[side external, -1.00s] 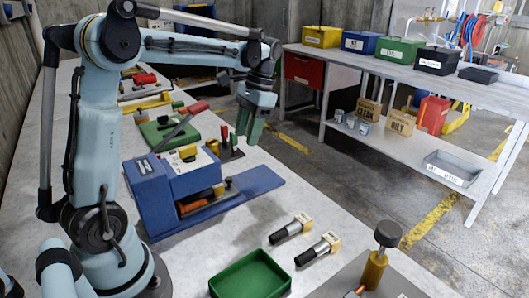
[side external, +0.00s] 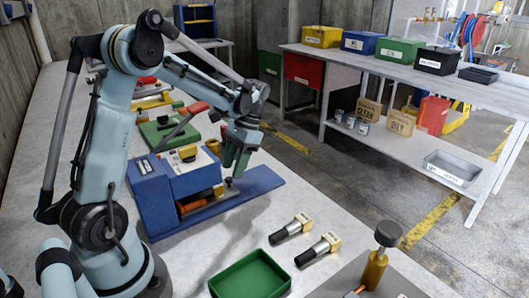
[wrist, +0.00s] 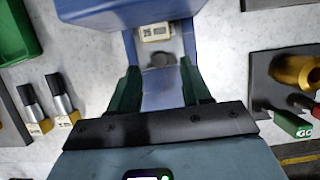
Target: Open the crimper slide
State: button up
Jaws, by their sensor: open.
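The crimper (side external: 150,200) is a blue machine on the table, with a long blue base plate (side external: 262,182) reaching right. A small dark upright knob (side external: 229,182) stands on the slide part at its front, beside a pale yellowish block. My gripper (side external: 234,172) is low over the base plate, pointing down, its green fingers close to the knob. In the wrist view, the open fingers (wrist: 160,68) lie to either side of the dark knob (wrist: 162,60), with a gap between them. Whether either finger touches the knob cannot be told. The pale labelled block (wrist: 156,32) is just beyond.
A green tray (side external: 250,275) and two dark-handled tools (side external: 290,229) lie in front of the crimper. A grey plate with a black-topped post (side external: 376,258) is at front right. In the wrist view, a dark plate with a green lever (wrist: 290,123) is at right.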

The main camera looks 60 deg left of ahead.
jog(key=shift+x, duration=1.25)
grip_shut()
